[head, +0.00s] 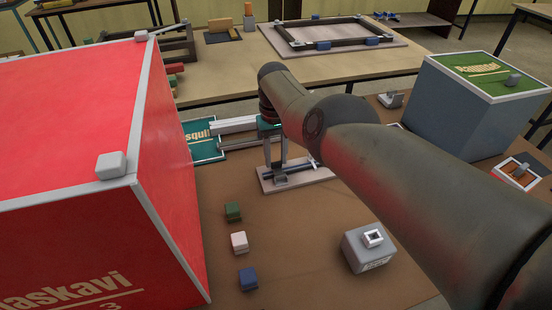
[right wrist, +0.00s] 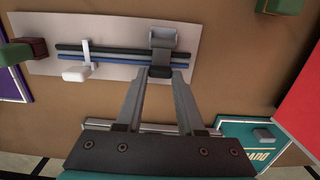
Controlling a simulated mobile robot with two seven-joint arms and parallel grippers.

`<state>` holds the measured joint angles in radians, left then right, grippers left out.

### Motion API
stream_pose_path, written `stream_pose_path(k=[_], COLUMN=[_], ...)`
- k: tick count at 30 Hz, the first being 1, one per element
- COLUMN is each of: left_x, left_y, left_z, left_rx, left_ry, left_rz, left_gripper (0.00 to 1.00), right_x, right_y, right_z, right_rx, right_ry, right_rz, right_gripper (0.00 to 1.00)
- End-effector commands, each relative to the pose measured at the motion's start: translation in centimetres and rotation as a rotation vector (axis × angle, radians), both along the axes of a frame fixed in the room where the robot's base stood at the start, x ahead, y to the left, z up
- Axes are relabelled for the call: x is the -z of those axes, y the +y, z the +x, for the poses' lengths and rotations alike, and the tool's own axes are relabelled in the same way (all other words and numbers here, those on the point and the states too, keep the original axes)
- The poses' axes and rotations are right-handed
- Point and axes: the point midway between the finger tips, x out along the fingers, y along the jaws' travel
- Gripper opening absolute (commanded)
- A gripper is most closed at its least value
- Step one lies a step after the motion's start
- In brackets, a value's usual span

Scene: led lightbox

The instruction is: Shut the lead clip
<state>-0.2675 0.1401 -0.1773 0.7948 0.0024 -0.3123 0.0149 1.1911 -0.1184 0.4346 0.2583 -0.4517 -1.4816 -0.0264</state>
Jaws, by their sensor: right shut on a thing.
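A pale board (head: 300,176) lies on the brown table in the head view, and shows as a grey plate (right wrist: 108,40) in the right wrist view. A black and a blue lead (right wrist: 105,52) run along it. A grey clip with a dark tab (right wrist: 162,44) straddles the leads at one end. My right gripper (right wrist: 161,75), also in the head view (head: 276,166), reaches down to the board and is shut on the dark tab of the clip. Whether the clip is latched cannot be told. A white upright piece (right wrist: 86,50) stands farther along the leads. My left gripper is not in view.
A large red box (head: 70,130) fills the left. Green, pink and blue blocks (head: 239,242) and a grey box (head: 369,247) stand in front of the board. A grey box with green top (head: 470,105) stands at right. Brown table between is partly free.

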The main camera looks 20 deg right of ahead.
Motion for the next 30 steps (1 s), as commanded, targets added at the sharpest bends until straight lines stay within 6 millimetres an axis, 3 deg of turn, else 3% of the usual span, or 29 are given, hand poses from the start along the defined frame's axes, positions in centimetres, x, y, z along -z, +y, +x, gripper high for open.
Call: stream_pose_path(k=[9,10,18,30], left_x=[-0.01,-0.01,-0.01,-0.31], left_y=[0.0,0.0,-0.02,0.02], left_z=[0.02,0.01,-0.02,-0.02], left_rx=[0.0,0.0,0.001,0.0], left_ry=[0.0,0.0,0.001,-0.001], left_rz=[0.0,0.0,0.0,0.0], left_gripper=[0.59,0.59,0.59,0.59], right_x=[-0.04,-0.03,-0.02,-0.25], right_y=[0.11,0.11,0.04,-0.04], right_z=[-0.06,-0.06,-0.05,-0.06], right_rx=[-0.001,-0.001,-0.001,0.0], right_ry=[0.003,0.003,0.002,0.002], right_rz=[0.002,0.002,0.001,0.0], right_gripper=[0.0,0.38,0.68,0.68])
